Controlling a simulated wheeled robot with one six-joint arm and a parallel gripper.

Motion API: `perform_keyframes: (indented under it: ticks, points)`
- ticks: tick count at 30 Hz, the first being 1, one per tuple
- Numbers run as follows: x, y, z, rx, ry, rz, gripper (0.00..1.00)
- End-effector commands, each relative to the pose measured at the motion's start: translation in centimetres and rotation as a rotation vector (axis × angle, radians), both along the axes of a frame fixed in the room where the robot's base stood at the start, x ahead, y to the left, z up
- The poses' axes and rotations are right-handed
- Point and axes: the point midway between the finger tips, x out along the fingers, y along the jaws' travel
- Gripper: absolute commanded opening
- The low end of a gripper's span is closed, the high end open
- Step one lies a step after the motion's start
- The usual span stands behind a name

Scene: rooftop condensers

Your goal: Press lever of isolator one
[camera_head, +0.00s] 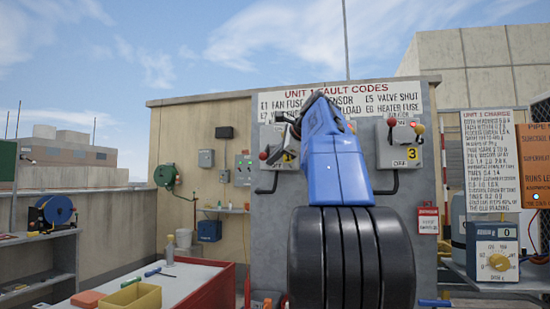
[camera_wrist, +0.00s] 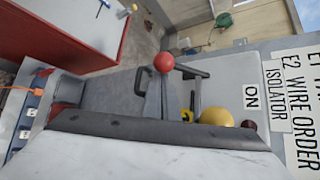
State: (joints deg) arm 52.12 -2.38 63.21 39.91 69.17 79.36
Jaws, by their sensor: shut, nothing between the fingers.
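The left isolator box (camera_head: 273,138) is mounted on the grey panel, with a red ball lever (camera_head: 263,155) at its lower left and OFF lettering below. Its number plate is partly covered by my arm. In the wrist view the red ball (camera_wrist: 164,62) shows just beyond the tips of my gripper (camera_wrist: 160,84), with a yellow ball (camera_wrist: 216,117) and an ON label nearby. My gripper is shut and empty, close to the red ball; I cannot tell whether they touch. In the head view the gripper (camera_head: 286,124) is dark and partly hidden by my blue wrist.
Isolator three (camera_head: 399,147) is on the right of the panel, with red and yellow balls. Another isolator is mostly hidden behind my arm. A black bar handle (camera_wrist: 190,71) is beside the red ball. A red workbench (camera_head: 205,286) with a yellow bin (camera_head: 132,297) stands left.

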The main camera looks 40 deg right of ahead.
Motion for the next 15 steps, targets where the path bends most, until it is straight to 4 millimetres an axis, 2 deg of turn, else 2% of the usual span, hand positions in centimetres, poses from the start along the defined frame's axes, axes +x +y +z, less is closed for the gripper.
perform_keyframes:
  ticks: [15]
  points:
    - [-0.16,0.26,0.41,0.0,-0.001,0.001,0.0]
